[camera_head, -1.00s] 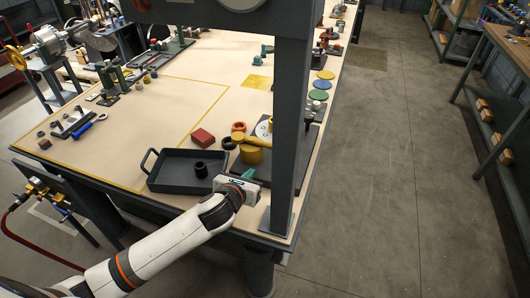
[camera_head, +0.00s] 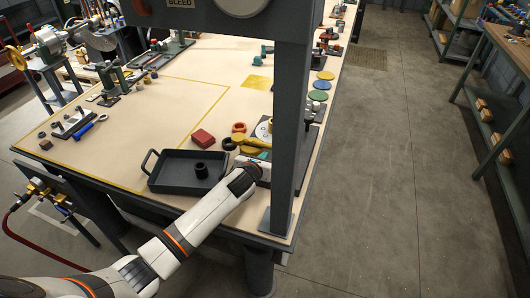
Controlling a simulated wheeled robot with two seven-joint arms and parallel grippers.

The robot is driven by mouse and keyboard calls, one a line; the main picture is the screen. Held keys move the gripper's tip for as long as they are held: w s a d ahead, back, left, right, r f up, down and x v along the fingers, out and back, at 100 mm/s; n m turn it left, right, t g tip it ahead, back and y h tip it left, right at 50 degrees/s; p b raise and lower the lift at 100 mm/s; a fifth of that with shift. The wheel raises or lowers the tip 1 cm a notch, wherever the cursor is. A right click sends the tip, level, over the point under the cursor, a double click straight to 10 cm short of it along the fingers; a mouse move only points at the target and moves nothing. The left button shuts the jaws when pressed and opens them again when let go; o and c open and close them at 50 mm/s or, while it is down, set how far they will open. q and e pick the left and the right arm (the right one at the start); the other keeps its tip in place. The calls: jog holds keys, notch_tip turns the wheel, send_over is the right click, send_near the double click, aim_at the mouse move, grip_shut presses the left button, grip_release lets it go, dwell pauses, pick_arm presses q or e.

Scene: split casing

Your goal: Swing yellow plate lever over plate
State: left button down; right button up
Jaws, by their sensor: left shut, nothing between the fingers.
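The yellow lever (camera_head: 252,141) shows as a yellow bar on the dark fixture at the front right of the bench, left of the grey post. Part of the yellow plate below it is hidden by my left gripper. My left gripper (camera_head: 264,162) is shut and empty at the fixture, just in front of the lever; its fingertips are partly hidden, and I cannot tell whether they touch the lever. A pale round disc (camera_head: 263,129) sits behind the lever. My right gripper is not in view.
A thick grey post (camera_head: 287,130) stands close to the right of my left gripper. A dark tray (camera_head: 180,173) with a black ring (camera_head: 201,169) lies to the left. A red block (camera_head: 202,138) and an orange ring (camera_head: 239,127) lie behind the tray.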

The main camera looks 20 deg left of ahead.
pick_arm(q)
jog(key=shift+w+r, duration=0.15)
jog(key=shift+w, duration=0.75)
